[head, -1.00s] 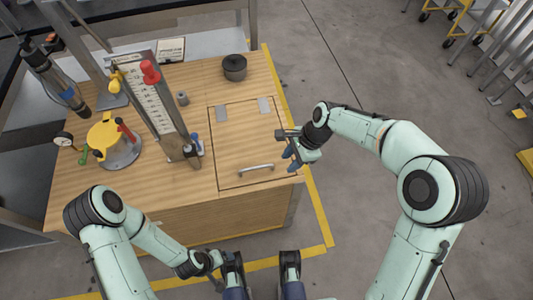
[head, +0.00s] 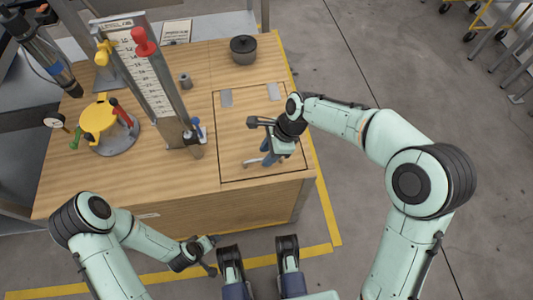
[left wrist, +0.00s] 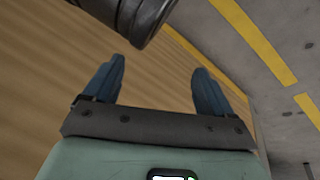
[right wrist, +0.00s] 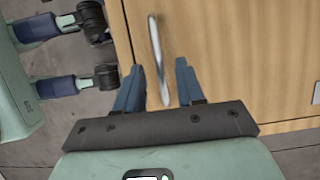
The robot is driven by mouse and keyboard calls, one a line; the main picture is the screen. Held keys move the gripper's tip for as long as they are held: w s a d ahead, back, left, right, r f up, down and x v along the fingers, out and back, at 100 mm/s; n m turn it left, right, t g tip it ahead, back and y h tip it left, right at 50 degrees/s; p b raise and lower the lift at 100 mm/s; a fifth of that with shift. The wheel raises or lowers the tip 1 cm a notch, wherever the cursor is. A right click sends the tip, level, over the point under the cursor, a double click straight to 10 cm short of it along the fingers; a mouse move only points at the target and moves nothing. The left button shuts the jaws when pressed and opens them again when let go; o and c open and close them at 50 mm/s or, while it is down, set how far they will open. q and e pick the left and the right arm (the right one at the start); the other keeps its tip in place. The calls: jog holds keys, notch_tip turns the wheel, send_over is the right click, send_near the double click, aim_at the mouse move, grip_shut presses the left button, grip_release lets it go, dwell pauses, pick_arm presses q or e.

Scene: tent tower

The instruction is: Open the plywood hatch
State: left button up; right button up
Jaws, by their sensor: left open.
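The plywood hatch (head: 235,130) is a panel outlined in the wooden benchtop. It lies flat and closed, with two grey hinge plates along its far edge. Its metal bar handle (head: 252,162) is near the near edge, partly hidden by my right gripper (head: 266,156). In the right wrist view the handle (right wrist: 156,45) reaches between the open blue fingers, which are apart from each other; I cannot tell if either touches it. My left gripper (left wrist: 157,82) is open and empty in the left wrist view, close by the bench's wooden side.
A dark pot (head: 243,49) stands beyond the hatch. A tall scale board (head: 150,75) with a red knob and a yellow clamp-like fixture (head: 100,118) stand to the left. A blue-handled tool (head: 197,130) is left of the hatch.

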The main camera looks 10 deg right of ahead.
pick_arm(q)
jog(key=shift+s+f, duration=0.2)
jog(key=shift+f, duration=0.05)
pick_arm(e)
jog(key=shift+a+f, duration=0.2)
jog(key=shift+f, duration=0.2)
jog(key=shift+c, duration=0.3)
